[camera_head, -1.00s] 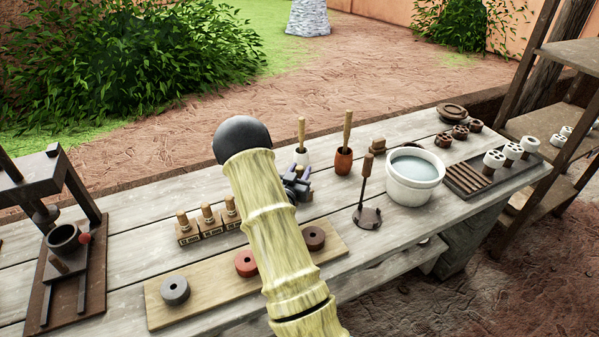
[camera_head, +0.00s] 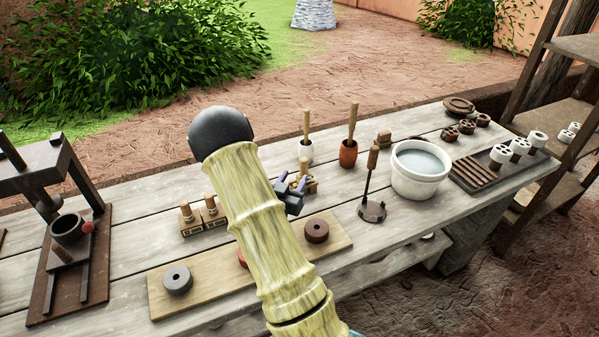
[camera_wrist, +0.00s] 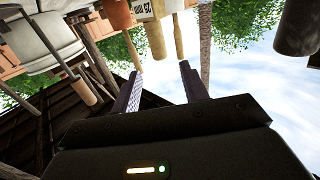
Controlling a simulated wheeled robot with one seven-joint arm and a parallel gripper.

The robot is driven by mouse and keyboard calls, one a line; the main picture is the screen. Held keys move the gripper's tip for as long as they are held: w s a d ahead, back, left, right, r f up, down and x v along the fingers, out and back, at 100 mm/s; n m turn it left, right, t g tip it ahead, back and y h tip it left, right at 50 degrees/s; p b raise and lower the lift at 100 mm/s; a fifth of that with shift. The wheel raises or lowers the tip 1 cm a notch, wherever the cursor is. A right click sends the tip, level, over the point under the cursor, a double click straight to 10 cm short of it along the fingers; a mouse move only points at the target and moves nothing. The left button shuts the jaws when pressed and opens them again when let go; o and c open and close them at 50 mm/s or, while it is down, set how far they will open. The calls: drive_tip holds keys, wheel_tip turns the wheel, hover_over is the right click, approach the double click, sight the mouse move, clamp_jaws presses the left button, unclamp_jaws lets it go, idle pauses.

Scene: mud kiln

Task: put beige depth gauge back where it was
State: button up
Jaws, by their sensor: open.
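The beige depth gauge (camera_head: 311,184) seems to be the tan wooden piece with an upright peg, standing on the bench just beyond my gripper; the gripper partly covers it. In the wrist view, which is upside down, a pale block (camera_wrist: 146,9) with a "25 mm" label and a tan peg (camera_wrist: 156,40) shows just past the fingertips. My gripper (camera_head: 291,181) is open, with nothing visible between its fingers (camera_wrist: 160,75). Similar labelled gauges (camera_head: 188,227) stand in a row to the left; my arm hides the right part of that row.
A wooden board (camera_head: 215,285) with ring-shaped pieces lies in front. A white water bucket (camera_head: 420,183), a dark stand (camera_head: 372,211) and a brown cup with a wooden handle (camera_head: 348,154) are on the right. A dark press (camera_head: 65,240) stands at left.

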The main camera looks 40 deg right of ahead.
drive_tip(key=v, duration=0.3)
drive_tip(key=shift+s, duration=0.1)
